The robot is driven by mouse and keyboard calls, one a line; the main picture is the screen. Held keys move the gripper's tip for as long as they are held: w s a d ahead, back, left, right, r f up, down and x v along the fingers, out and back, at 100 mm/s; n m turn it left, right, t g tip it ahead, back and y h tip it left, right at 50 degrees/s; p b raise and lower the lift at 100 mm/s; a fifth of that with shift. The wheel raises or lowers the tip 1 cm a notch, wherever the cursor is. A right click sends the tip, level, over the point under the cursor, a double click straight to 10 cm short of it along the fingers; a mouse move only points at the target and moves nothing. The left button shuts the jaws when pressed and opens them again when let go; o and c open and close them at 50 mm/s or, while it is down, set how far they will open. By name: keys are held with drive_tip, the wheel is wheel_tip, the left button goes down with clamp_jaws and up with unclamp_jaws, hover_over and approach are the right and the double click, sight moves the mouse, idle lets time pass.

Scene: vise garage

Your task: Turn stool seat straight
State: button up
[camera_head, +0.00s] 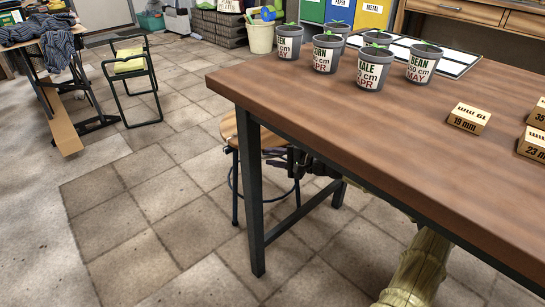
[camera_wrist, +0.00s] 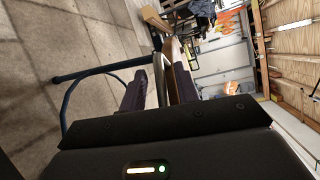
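The stool has a round light-wood seat (camera_head: 229,127) and dark legs with a ring. In the head view it stands behind the table's near leg, which hides part of it. My gripper (camera_head: 297,163) is beside the seat's right side, below the tabletop and partly shaded. In the wrist view my gripper (camera_wrist: 160,84) has its two dark fingers apart, with a grey part and a brown wooden strip (camera_wrist: 183,82), seemingly the seat seen edge-on, between or close behind them. I cannot tell whether the fingers touch it. A dark stool leg (camera_wrist: 98,70) runs off to the left.
The wooden table (camera_head: 370,130) overhangs my arm; its dark leg (camera_head: 250,190) stands close to the stool. Labelled pots (camera_head: 372,70) and small wooden blocks (camera_head: 469,118) stand on top. The tiled floor left of the stool is clear.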

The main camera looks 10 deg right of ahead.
drive_tip(key=p+v, duration=0.7)
drive_tip(key=v, duration=1)
drive_tip(key=shift+f, duration=0.15)
